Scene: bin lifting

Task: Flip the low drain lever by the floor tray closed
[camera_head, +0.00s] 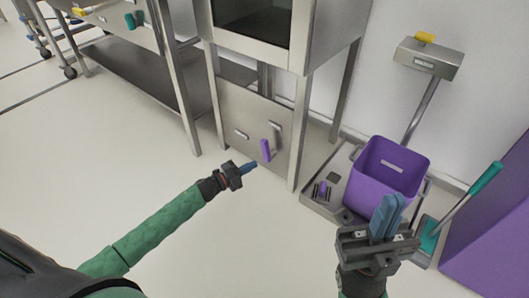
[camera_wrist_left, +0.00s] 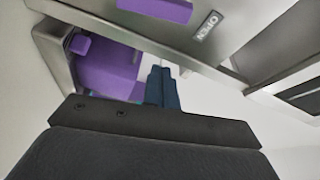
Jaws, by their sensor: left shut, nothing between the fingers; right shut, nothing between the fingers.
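A purple lever (camera_head: 265,150) stands out low on the front panel (camera_head: 240,112) of a steel unit, near the floor tray (camera_head: 312,192). It points nearly straight up and down in the head view. In the left wrist view a purple bar (camera_wrist_left: 158,9), seemingly the lever, crosses the top beside a label reading OPEN (camera_wrist_left: 208,25). My left gripper (camera_head: 248,168) is shut and empty, just below and left of the lever, with a small gap showing. Its blue fingers also show in the left wrist view (camera_wrist_left: 162,88). My right gripper (camera_head: 387,217) is shut and empty, in front of the purple bin.
A purple bin (camera_head: 393,168) stands on the floor tray by a post with a steel box (camera_head: 428,60) on top. A teal-handled tool (camera_head: 485,178) and a large purple block (camera_head: 500,225) are at the right.

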